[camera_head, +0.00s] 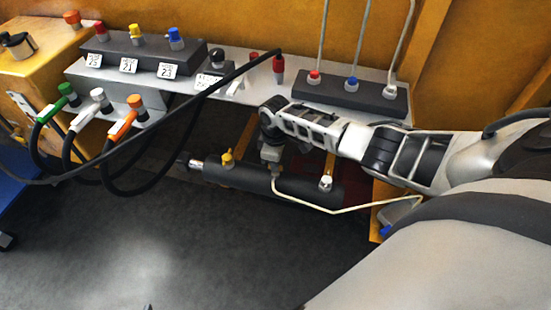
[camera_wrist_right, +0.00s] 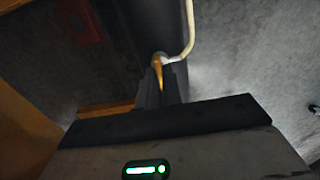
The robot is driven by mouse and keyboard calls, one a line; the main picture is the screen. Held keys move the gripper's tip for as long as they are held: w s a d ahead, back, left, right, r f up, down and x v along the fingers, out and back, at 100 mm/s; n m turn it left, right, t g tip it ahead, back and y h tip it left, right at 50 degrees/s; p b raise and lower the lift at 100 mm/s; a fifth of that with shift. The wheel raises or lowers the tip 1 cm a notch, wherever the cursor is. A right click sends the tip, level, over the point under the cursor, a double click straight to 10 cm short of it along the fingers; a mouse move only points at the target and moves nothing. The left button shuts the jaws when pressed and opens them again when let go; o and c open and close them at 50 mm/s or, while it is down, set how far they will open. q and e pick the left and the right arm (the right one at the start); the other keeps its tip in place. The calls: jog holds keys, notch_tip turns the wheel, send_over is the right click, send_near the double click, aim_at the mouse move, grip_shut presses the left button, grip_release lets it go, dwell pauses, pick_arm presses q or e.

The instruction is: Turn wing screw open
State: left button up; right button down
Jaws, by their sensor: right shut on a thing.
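A dark cylinder (camera_head: 240,178) lies across the lower front of the machine. My right gripper (camera_head: 271,167) points down onto its top side, about the middle of its length. In the right wrist view the fingers (camera_wrist_right: 161,88) are closed around a thin brass-coloured piece, which looks like the wing screw (camera_wrist_right: 158,73). In the head view the fingers hide it. A pale tube (camera_head: 335,211) starts at the cylinder just by the fingertips; it also shows in the right wrist view (camera_wrist_right: 190,35). My left gripper is not in view.
Above is a grey shelf (camera_head: 235,95) with a dark valve block (camera_head: 350,96). Black hoses (camera_head: 150,190) hang at left. The floor (camera_head: 150,250) in front is clear.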

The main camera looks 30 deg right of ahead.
jog(key=shift+w, duration=0.1)
dwell(0.3)
jog(key=c, duration=1.6)
grip_release()
jog(key=shift+o, duration=0.2)
jog(key=shift+r, duration=0.1)
notch_tip(320, 180, up, 16)
jog(key=p, duration=0.1)
jog(key=s+a+f+m+t+y, duration=0.1)
jog(key=s+a+f+t, duration=0.15)
jog(key=a+f, duration=0.35)
jog(key=s+a+f+t+y, duration=0.1)
jog(key=s+a+f, duration=0.35)
jog(key=f, duration=0.25)
jog(key=s+a+m+t, duration=0.2)
jog(key=s+t, duration=0.1)
jog(key=s, duration=0.3)
jog(key=s+a+r+m+t, duration=0.1)
jog(key=s+a+m+t, duration=0.1)
jog(key=s, duration=0.4)
jog(key=shift+s+m+t+y, duration=0.3)
jog(key=shift+m+t, duration=0.1)
jog(key=shift+t, duration=0.35)
